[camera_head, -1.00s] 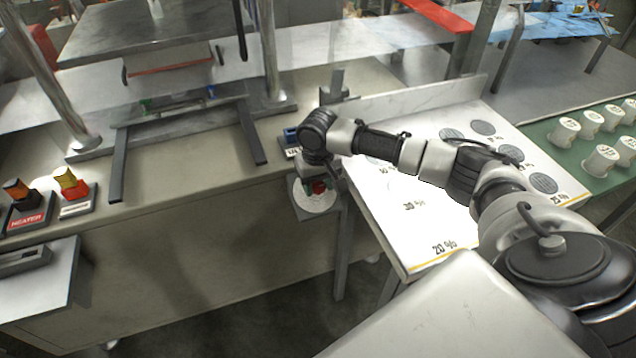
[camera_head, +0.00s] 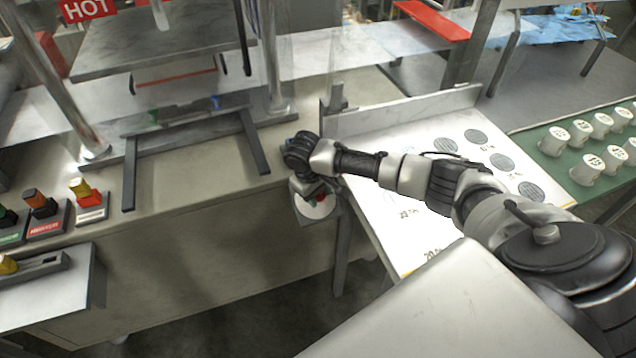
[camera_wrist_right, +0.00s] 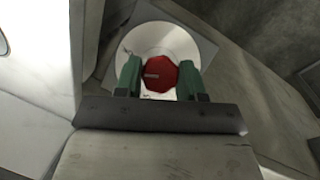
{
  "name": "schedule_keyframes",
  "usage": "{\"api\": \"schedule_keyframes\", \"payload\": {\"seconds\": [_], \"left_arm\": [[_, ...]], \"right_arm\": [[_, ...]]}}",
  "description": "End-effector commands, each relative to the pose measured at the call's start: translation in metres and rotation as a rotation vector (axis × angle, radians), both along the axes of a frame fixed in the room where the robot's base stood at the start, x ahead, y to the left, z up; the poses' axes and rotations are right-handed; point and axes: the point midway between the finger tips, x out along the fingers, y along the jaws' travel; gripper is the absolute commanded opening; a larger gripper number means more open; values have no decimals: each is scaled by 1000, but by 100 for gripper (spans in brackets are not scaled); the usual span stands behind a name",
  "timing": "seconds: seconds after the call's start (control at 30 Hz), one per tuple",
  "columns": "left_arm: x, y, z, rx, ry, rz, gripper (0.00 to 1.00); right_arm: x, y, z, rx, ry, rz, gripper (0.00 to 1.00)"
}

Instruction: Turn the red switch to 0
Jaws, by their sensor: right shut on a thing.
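The red switch (camera_wrist_right: 160,75) is a red knob on a round pale dial plate (camera_wrist_right: 162,38) in the right wrist view. My right gripper (camera_wrist_right: 160,80) has its green fingers on either side of the knob and is shut on it. In the head view the red switch (camera_head: 319,194) shows small at the front of the bench, under my right wrist, with its pale dial (camera_head: 316,208) partly hidden. The dial's markings are too small to read. My left gripper is not in view.
Several rocker-like controls, one a red and yellow switch (camera_head: 85,192), stand at the bench's left. A white sloped board (camera_head: 400,200) with dark discs lies beside my right arm. White cups (camera_head: 555,140) stand on a green surface at right. A metal frame stands behind.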

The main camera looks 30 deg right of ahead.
Motion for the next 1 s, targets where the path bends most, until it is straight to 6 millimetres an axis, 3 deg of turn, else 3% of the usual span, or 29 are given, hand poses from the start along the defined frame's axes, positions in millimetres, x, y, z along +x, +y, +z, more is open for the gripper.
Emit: {"api": "schedule_keyframes", "payload": {"seconds": [0.03,0.3,1.0], "left_arm": [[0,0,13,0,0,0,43],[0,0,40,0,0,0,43],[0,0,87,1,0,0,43]], "right_arm": [[0,1,7,-21,7,40,16],[0,2,5,-148,36,263,16],[-2,5,1,-456,107,815,16]]}}
